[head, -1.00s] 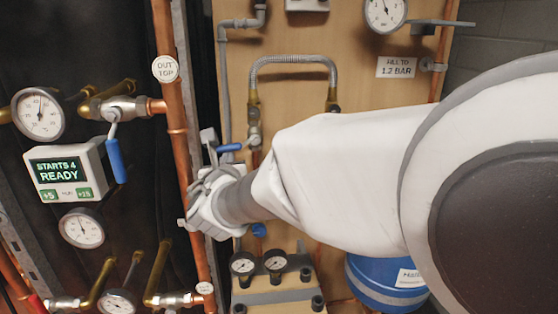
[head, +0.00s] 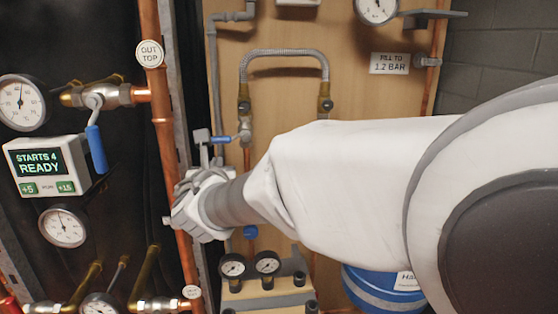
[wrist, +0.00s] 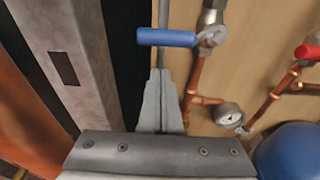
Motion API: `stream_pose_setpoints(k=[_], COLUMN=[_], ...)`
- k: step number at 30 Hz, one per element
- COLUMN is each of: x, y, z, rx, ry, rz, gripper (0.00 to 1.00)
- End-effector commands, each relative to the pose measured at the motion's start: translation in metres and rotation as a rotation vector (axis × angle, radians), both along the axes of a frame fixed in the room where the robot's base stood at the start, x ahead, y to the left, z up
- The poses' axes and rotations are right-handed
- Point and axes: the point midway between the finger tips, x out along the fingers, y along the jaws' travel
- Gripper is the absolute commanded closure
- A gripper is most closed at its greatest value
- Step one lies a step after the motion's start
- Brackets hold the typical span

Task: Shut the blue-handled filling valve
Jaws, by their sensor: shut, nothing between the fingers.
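The blue-handled filling valve sits under the left end of a braided hose in the head view. Its blue lever (head: 222,139) points left from the metal body (head: 244,132), crosswise to the vertical pipe. In the wrist view the lever (wrist: 166,38) lies level, with the valve body (wrist: 211,36) at its right end. My gripper (head: 202,136) is just left of the lever in the head view. In the wrist view my gripper (wrist: 160,76) is shut and empty, its tips just below the lever in the picture. I cannot tell whether they touch it.
A copper pipe (head: 161,120) and a grey upright (wrist: 75,60) stand close on the left. Another blue lever (head: 97,149) hangs farther left. Twin gauges (head: 250,266) and a blue vessel (head: 375,285) are below. A red handle (wrist: 308,52) is to the right.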

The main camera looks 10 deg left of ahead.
Motion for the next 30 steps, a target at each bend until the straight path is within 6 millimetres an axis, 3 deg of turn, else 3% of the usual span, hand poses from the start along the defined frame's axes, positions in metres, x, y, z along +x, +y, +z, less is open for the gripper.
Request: stream_pose_setpoints(k=[1,3,12,17,20,23,26,30], x=[-0.002,-0.022,-0.08,-0.094,-0.093,-0.086,-0.081,-0.09], y=[0.002,-0.003,-0.017,-0.021,-0.034,-0.07,-0.127,-0.209], z=[-0.011,0.002,0.008,0.009,0.009,0.01,0.008,-0.002], rx=[0.0,-0.001,-0.001,0.0,0.03,0.127,0.292,0.581], ry=[0.001,0.001,0.003,0.004,0.02,0.063,0.127,0.211], rz=[0.0,0.003,0.002,0.0,-0.039,-0.151,-0.33,-0.613], gripper=[1.0,1.0,1.0,1.0,1.0,1.0,1.0,1.0])
